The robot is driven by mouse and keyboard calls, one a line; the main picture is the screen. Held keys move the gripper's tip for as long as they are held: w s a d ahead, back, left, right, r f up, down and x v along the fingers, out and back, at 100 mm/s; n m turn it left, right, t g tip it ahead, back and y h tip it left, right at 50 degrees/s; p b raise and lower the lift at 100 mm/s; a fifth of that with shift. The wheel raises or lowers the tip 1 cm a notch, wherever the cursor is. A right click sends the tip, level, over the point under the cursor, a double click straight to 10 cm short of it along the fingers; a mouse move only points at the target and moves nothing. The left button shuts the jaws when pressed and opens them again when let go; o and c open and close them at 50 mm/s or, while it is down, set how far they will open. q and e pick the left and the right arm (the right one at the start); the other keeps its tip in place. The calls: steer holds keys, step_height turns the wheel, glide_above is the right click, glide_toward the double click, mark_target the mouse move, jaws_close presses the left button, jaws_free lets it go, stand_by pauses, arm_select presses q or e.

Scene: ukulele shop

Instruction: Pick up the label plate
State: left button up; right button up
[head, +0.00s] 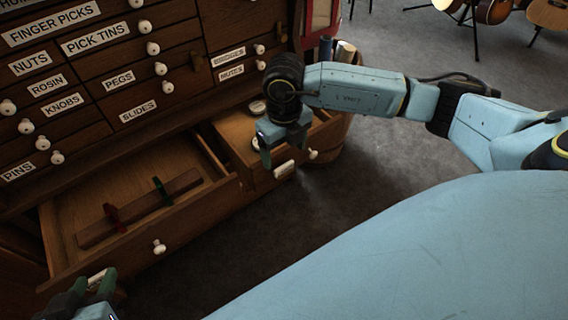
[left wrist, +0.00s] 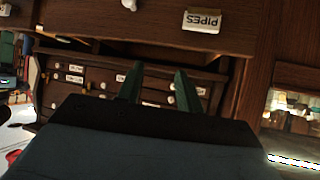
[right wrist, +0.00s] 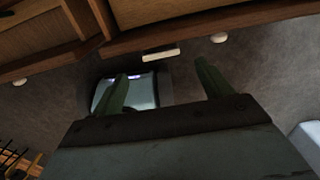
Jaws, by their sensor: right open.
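A small white label plate (head: 284,169) is at the lower front of the pulled-out right drawer, left of its knob. It also shows in the right wrist view (right wrist: 160,55), beyond and between the fingertips; its text is not readable. My right gripper (head: 269,152) points down just left of this plate in the head view, open and empty. In the right wrist view its fingers (right wrist: 162,72) are apart. My left gripper (head: 91,283) is at the bottom left by the left drawer's front, partly cut off. Its fingers are apart and empty in the left wrist view (left wrist: 158,83).
The left drawer (head: 201,216) is open, with a wooden bar (head: 140,208) and red and green pieces inside. The cabinet (head: 100,75) of labelled drawers stands behind. Grey floor (head: 380,150) is clear to the right.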

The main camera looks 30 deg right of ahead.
mark_target(285, 166)
steer(key=shift+f, duration=0.45)
step_height(285, 166, down, 4)
steer(key=b, duration=0.2)
steer(key=shift+d+f+b, duration=0.1)
steer(key=shift+b, duration=0.2)
steer(key=shift+f, duration=0.25)
arm_select(q)
steer(key=w+d+r+t+h, duration=0.2)
steer(key=r+t, duration=0.5)
steer(key=r, duration=0.4)
steer(key=shift+w+d+t+h, duration=0.3)
steer(key=shift+w+d+t, duration=0.1)
steer(key=shift+w+d, duration=0.25)
arm_select(e)
steer(key=c, duration=1.1)
steer(key=shift+o, duration=0.2)
steer(key=shift+r, duration=0.2)
